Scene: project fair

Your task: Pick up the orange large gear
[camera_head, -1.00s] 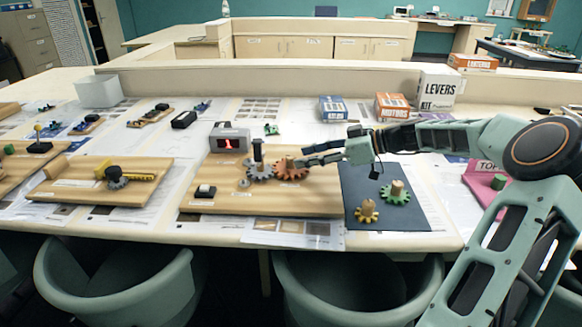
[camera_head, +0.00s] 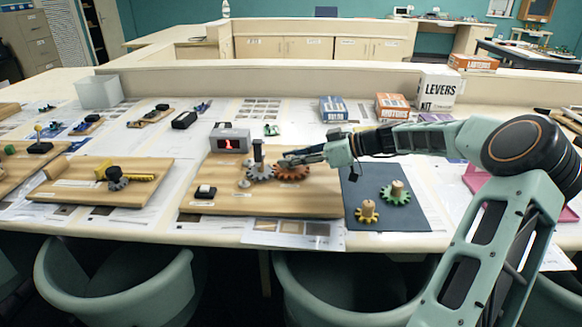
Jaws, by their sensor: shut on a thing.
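The orange large gear (camera_head: 291,173) is on the wooden board (camera_head: 225,211) in the middle of the table, right beside a grey gear (camera_head: 260,173). My gripper (camera_head: 290,159) reaches in from the right, over the orange gear, with its fingers at the gear's wooden hub. The gripper is shut on the orange gear, and its fingers hide most of the hub. The gear looks level and low over the board; whether it touches the board cannot be told from here.
A dark mat (camera_head: 382,216) on the right bears a green gear (camera_head: 396,194) and a yellow gear (camera_head: 367,212). A box with a red display (camera_head: 230,140) stands behind the grey gear.

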